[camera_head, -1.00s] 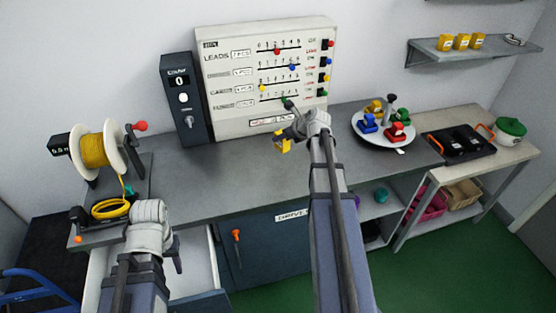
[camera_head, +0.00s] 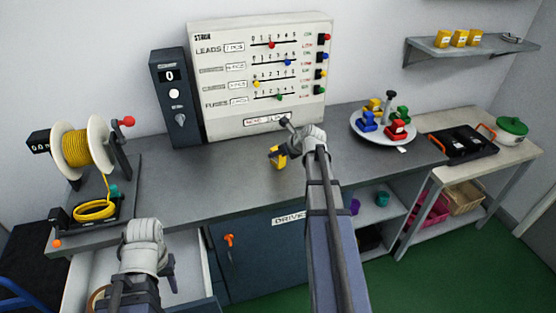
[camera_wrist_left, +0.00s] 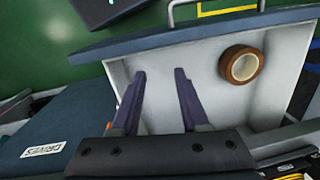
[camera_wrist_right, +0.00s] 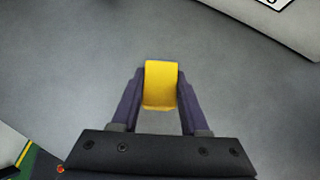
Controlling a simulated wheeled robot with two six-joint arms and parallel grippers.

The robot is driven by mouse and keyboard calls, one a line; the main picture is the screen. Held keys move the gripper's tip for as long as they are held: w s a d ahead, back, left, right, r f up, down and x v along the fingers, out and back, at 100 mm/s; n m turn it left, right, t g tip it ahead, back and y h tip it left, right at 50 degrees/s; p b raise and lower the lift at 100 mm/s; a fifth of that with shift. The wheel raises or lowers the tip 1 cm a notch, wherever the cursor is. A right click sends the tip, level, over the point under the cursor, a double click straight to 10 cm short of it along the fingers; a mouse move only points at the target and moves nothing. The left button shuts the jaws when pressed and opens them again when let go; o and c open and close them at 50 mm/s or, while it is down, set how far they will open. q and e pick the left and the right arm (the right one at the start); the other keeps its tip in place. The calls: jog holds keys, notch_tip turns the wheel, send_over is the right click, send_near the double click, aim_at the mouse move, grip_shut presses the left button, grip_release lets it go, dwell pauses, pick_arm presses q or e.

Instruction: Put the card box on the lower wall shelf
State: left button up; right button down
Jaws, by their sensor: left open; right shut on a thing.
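A small yellow box (camera_head: 279,159), seemingly the card box, is held in my right gripper (camera_wrist_right: 161,78) above the grey worktop, in front of the control board. In the right wrist view the yellow box (camera_wrist_right: 160,92) sits between both fingers.
The white board (camera_head: 225,90) with sliders and a dark counter unit (camera_head: 172,95) stand at the back of the worktop. A yellow spool (camera_head: 85,148) is at left.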

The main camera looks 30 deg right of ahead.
jog(key=shift+f, duration=0.75)
pick_arm(q)
jog(key=shift+f, duration=0.6)
pick_arm(e)
jog(key=shift+r, duration=0.15)
pick_arm(q)
jog(key=shift+f, duration=0.1)
pick_arm(e)
jog(key=c, duration=0.9)
grip_release()
jog(key=shift+f+b, duration=0.2)
jog(key=shift+b, duration=0.1)
jog(key=o, duration=0.5)
jog(key=shift+r, duration=0.1)
